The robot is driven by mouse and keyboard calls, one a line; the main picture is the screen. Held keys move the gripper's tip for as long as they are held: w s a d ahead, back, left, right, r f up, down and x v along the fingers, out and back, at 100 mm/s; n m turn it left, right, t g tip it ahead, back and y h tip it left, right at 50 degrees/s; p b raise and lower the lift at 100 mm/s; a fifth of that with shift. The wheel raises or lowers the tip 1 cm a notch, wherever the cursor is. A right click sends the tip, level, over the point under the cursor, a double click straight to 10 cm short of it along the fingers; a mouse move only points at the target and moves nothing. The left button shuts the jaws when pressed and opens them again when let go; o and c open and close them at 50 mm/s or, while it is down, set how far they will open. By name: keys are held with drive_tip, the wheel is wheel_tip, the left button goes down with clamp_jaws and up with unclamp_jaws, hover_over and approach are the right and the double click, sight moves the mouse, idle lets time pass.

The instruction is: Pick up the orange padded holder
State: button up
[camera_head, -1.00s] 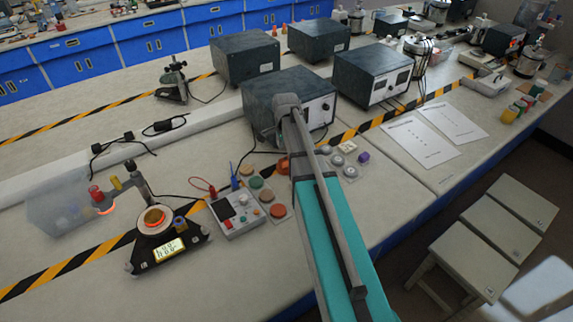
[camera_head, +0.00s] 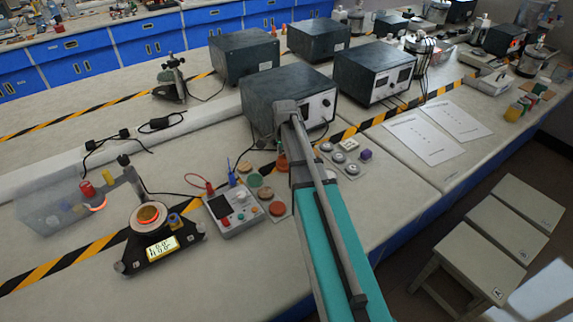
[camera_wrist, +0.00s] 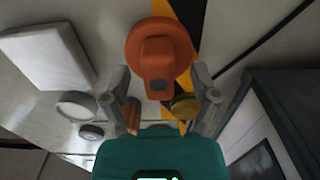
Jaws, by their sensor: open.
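The orange padded holder (camera_wrist: 160,45) shows in the wrist view as a round orange base with a raised block in its middle. In the head view a small part of the holder (camera_head: 282,163) shows beside my arm, which hides the rest. My gripper (camera_wrist: 158,78) is open in the wrist view, with one finger on each side of the holder's raised block. The fingers look apart from it, and I cannot tell how far above the bench they are. In the head view the gripper is mostly hidden behind my wrist.
A dark instrument box (camera_head: 285,95) stands close behind my gripper; its edge shows in the wrist view (camera_wrist: 265,130). Grey knobs and a purple piece (camera_head: 366,154) lie to the right. Striped tape runs beneath the holder.

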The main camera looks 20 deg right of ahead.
drive_tip(key=shift+f, duration=0.1)
idle(0.6)
clamp_jaws()
